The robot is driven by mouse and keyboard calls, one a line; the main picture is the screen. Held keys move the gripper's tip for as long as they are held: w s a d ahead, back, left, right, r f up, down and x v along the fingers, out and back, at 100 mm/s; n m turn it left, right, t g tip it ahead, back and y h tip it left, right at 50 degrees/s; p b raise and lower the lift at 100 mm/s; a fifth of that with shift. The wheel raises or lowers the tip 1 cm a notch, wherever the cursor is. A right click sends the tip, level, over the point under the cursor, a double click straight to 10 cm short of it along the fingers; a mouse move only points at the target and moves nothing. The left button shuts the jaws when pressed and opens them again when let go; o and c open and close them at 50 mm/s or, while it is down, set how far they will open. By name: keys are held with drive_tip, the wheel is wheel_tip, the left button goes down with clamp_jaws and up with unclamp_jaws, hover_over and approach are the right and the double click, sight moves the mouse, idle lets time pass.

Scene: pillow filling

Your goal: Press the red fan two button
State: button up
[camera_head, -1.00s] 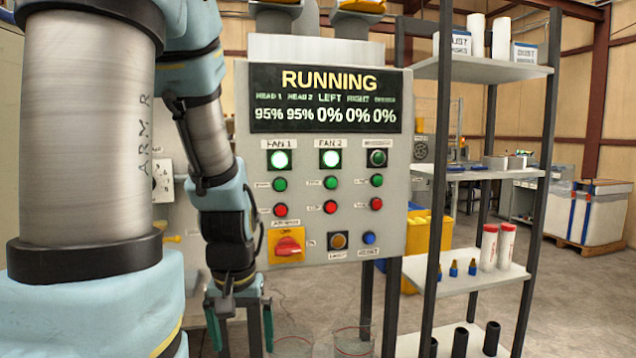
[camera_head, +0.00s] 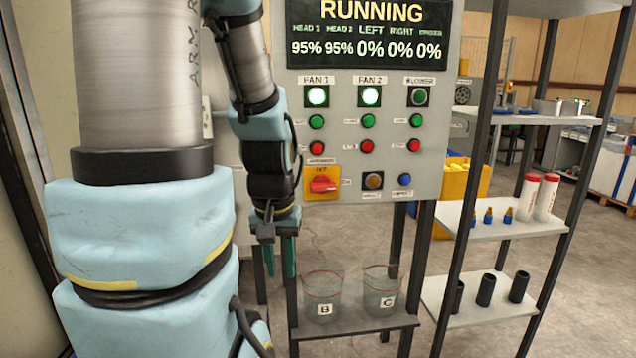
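The red fan two button (camera_head: 366,146) is on the grey control panel (camera_head: 438,172), in the FAN 2 column below a green button (camera_head: 368,121) and a lit indicator (camera_head: 369,96). My gripper (camera_head: 279,274) hangs pointing down at the panel's lower left, lower than the button and left of it in the picture. Its two teal fingers are apart with a narrow gap, and I see nothing between them. It appears clear of the button.
Clear containers B (camera_head: 322,284) and C (camera_head: 382,277) stand on a low shelf below. A rack (camera_head: 520,230) stands to the right.

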clamp_jaws()
idle(0.9)
